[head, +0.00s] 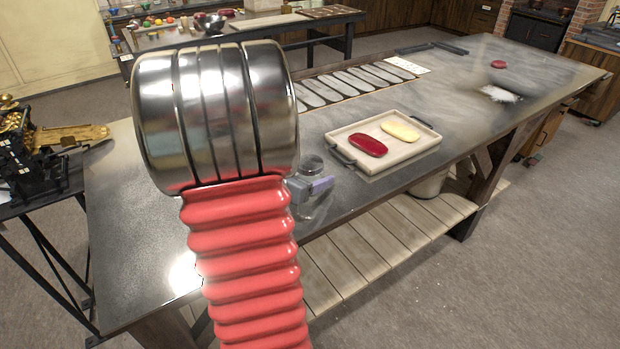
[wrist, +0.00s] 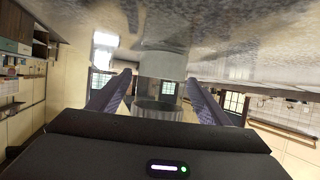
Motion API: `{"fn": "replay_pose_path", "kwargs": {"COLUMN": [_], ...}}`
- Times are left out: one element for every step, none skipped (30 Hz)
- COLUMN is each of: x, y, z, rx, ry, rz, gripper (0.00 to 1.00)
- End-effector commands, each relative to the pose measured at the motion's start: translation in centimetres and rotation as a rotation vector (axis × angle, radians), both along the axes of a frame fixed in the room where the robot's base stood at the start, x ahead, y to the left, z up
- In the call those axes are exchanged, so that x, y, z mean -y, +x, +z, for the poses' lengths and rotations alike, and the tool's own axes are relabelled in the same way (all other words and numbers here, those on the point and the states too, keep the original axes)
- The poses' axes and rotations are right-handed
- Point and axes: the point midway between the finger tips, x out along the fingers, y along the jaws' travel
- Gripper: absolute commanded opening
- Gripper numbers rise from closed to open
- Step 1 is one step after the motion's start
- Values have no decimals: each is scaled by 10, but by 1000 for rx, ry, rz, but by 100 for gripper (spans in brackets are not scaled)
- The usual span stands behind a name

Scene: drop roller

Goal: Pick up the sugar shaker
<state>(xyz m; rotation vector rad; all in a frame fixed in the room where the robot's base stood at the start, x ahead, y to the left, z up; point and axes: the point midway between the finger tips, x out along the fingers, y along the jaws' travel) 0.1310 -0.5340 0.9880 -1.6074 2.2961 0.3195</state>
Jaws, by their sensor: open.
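The sugar shaker (head: 312,164) is a clear glass jar with a grey metal lid, standing near the front edge of the long dark table. My gripper (head: 309,186) is at its upper part in the head view, with one purple-grey finger showing in front of the glass. In the wrist view the picture is upside down, and the shaker (wrist: 160,92) shows between the two fingers of my gripper (wrist: 160,79). The fingers are open, one on each side of it, with gaps visible. Its base is partly hard to make out against the table.
A beige tray (head: 408,155) with a red and a yellow oval piece sits right of the shaker. Behind lies a row of light oval shapes on a long board (head: 345,84). White powder (head: 500,94) and a red piece (head: 498,64) lie farther right. Bare tabletop lies left.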

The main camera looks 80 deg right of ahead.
Motion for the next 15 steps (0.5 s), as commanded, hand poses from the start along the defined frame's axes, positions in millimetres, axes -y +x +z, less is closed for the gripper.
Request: {"fn": "replay_pose_path", "kwargs": {"x": [0, 0, 0, 0, 0, 0, 0, 0, 0, 0, 0, 0, 0, 0, 0], "y": [0, 0, 0, 0, 0, 0, 0, 0, 0, 0, 0, 0, 0, 0, 0], "z": [0, 0, 0, 0, 0, 0, 0, 0, 0, 0, 0, 0, 0, 0, 0], "rx": [0, 0, 0, 0, 0, 0, 0, 0, 0, 0, 0, 0, 0, 0, 0], "ry": [0, 0, 0, 0, 0, 0, 0, 0, 0, 0, 0, 0, 0, 0, 0], "rz": [0, 0, 0, 0, 0, 0, 0, 0, 0, 0, 0, 0, 0, 0, 0], "gripper": [71, 71, 71, 71, 71, 71, 71, 71, 71, 69, 67, 64, 62, 60, 57]}}
